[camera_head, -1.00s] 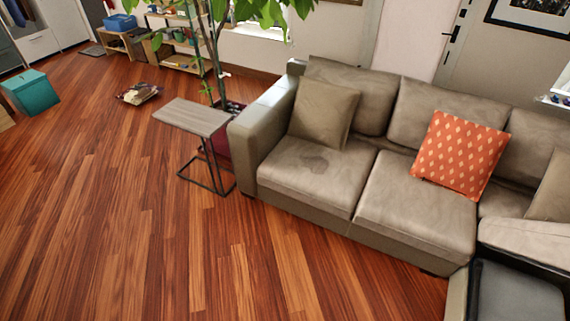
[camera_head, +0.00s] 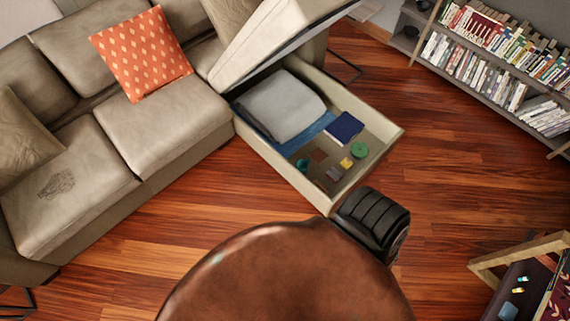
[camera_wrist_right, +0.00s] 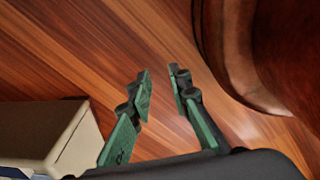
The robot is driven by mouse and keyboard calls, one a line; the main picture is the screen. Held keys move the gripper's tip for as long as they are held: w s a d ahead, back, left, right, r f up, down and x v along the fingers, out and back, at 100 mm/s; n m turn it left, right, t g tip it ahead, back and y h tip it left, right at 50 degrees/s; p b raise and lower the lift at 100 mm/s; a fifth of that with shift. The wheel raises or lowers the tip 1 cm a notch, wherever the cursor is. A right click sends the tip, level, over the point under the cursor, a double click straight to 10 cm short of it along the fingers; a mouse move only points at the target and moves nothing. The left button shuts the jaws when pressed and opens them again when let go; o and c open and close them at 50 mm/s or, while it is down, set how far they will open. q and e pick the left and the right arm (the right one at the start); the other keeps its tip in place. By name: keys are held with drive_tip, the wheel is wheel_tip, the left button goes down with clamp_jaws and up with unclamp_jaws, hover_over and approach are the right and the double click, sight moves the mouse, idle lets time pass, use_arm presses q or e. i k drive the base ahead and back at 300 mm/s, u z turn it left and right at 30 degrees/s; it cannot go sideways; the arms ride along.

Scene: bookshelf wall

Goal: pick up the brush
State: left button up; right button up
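I cannot make out a brush in either current view. In the head view, the sofa's storage box (camera_head: 375,165) has its lid (camera_head: 262,38) raised. Inside lie a folded grey blanket (camera_head: 280,108), a blue cloth (camera_head: 315,130), a dark blue book-like item (camera_head: 344,127), a round green item (camera_head: 359,149), a small yellow item (camera_head: 346,163) and a teal item (camera_head: 303,165). My right gripper (camera_wrist_right: 161,73) shows in the right wrist view, its green fingers apart with nothing between them, above the wooden floor. My left gripper is in neither current view.
A large brown rounded object (camera_head: 285,280) fills the lower middle, beside a black ribbed thing (camera_head: 373,218). The sofa (camera_head: 165,105) carries an orange cushion (camera_head: 141,52). A bookshelf (camera_head: 480,72) stands upper right, a wooden-framed stand (camera_head: 523,254) lower right. Floor (camera_head: 460,180) between them is clear.

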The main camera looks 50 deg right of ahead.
sight(316, 182)
drive_tip(key=z, duration=4)
drive_tip(key=i, duration=1.55)
drive_tip(key=u, duration=2.2)
